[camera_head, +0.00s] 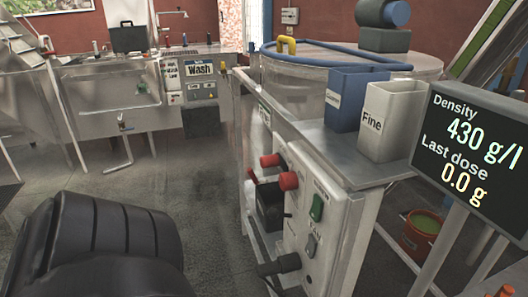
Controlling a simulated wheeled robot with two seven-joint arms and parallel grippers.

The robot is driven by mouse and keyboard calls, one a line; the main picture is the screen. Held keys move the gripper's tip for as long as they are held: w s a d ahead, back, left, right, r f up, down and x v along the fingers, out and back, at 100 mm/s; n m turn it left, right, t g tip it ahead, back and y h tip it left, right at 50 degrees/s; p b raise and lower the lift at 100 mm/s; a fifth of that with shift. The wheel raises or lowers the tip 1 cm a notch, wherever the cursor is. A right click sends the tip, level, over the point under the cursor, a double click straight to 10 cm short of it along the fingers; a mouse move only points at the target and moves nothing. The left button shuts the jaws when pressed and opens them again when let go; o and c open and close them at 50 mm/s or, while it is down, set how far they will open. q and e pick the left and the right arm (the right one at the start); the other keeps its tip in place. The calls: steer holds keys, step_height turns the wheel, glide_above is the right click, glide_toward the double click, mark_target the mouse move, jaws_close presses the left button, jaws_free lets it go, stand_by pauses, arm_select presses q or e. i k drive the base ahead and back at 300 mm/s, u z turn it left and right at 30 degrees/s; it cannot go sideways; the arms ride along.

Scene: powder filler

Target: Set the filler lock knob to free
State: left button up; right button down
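The powder filler's white control panel (318,240) stands right of the picture's middle, seen at a steep angle. It carries two red knobs (289,181), a green rocker switch (316,208) and a grey switch (311,245). A dark cylindrical knob or handle (282,265) sticks out low on the panel's left side. I cannot tell which of these is the lock knob, nor its setting; the panel lettering is too small to read. Neither gripper is in view.
A display (472,150) reads density 430 g/l, last dose 0.0 g. A blue bin (352,98) and a white "Fine" bin (391,120) stand on the metal top. A red bucket (421,232) is below right. Open floor (165,180) lies left of the machine.

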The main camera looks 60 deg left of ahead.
mark_target(272, 161)
steer(key=k, duration=0.8)
steer(key=z, duration=1)
steer(key=i, duration=0.85)
steer(key=u, duration=3)
steer(key=i, duration=0.5)
steer(key=z, duration=0.1)
steer(key=k, duration=0.5)
steer(key=u, duration=1.25)
steer(key=i, duration=1)
steer(key=z, duration=2.1)
